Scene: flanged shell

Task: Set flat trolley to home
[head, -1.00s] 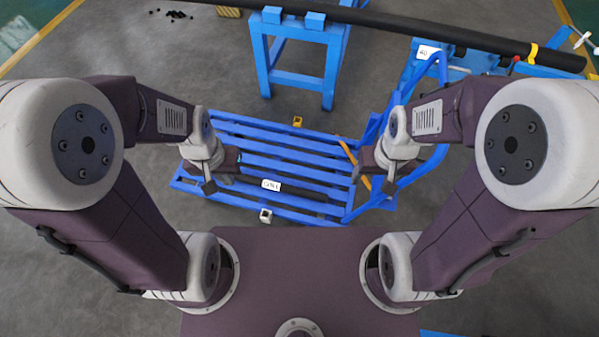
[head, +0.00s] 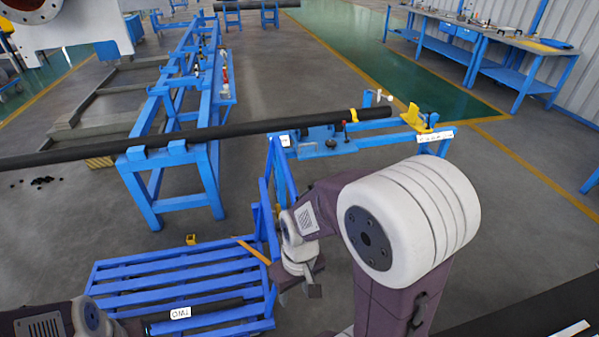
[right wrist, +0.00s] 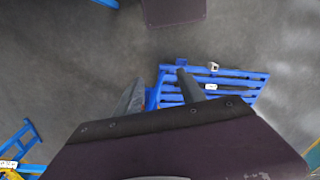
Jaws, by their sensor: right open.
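The flat trolley (head: 165,288) is a low blue cart with a slatted deck, at the lower left of the head view. Its upright blue handle frame (head: 275,180) stands at its right end. A dark bar and a white label (head: 180,313) lie on the deck. The trolley also shows in the right wrist view (right wrist: 235,85), beyond my fingers. My right gripper (head: 312,285) is open, just right of the handle end; it also shows in the right wrist view (right wrist: 160,92). I cannot tell whether it touches the frame. My left arm shows only at the bottom left edge, its gripper out of view.
A long black pipe (head: 240,130) rests on a blue stand (head: 165,175) and a blue bench (head: 330,140) behind the trolley. Blue worktables (head: 470,50) stand far right. Grey floor at right is open.

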